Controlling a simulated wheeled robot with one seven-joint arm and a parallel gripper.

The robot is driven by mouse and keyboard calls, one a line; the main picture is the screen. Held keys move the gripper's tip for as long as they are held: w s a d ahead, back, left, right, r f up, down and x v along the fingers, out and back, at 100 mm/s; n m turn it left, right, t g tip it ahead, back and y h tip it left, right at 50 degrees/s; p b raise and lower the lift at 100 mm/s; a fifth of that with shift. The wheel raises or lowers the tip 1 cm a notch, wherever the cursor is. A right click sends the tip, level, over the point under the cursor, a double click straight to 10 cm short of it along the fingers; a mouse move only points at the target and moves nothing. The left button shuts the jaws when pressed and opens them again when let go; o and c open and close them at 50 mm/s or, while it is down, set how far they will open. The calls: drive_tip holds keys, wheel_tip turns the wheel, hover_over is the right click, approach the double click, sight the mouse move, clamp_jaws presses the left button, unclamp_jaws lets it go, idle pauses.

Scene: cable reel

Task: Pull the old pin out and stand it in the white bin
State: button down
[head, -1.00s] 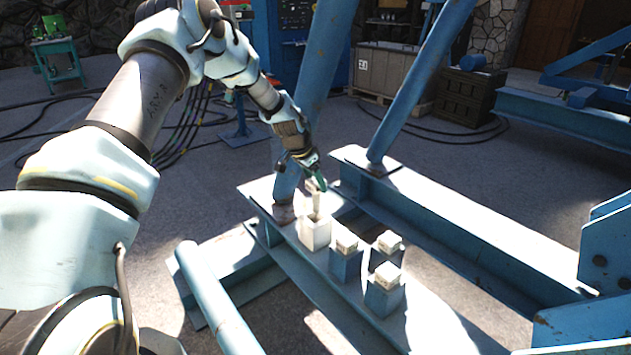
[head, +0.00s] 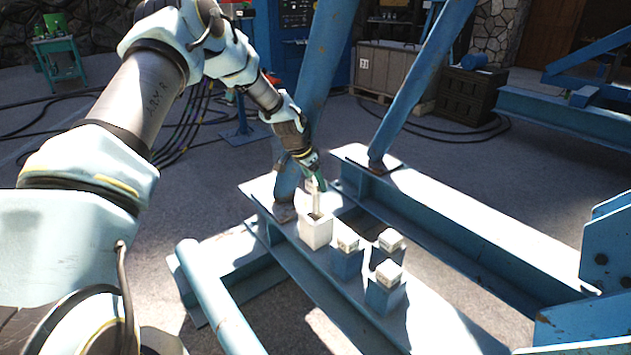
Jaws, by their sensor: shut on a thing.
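The white bin (head: 315,234) stands upright on the blue steel beam, at the left end of a group of small blocks. My gripper (head: 315,184) is right above the bin, pointing down. It is shut on the old pin (head: 315,201), a pale, slim piece that hangs roughly upright below the fingers. The pin's lower end is at the bin's opening, and the bin's wall seems to hide its tip. I cannot tell whether it touches the bottom.
Three blue blocks with white tops stand right of the bin: one close by (head: 347,262), one behind (head: 388,252), one in front (head: 384,293). A slanted blue post (head: 318,90) rises just behind my gripper. The beam's right part (head: 450,328) is clear.

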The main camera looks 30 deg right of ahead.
sight(313, 202)
drive_tip(key=shift+f+b, duration=0.7)
drive_tip(key=shift+f, duration=0.45)
drive_tip(key=shift+f, duration=0.2)
drive_tip(key=shift+f+b, duration=2)
drive_tip(key=shift+f, duration=1.05)
drive_tip(key=shift+f, duration=0.15)
drive_tip(key=shift+f+b, duration=0.4)
drive_tip(key=shift+c, duration=0.2)
unclamp_jaws()
drive_tip(key=shift+f, duration=0.1)
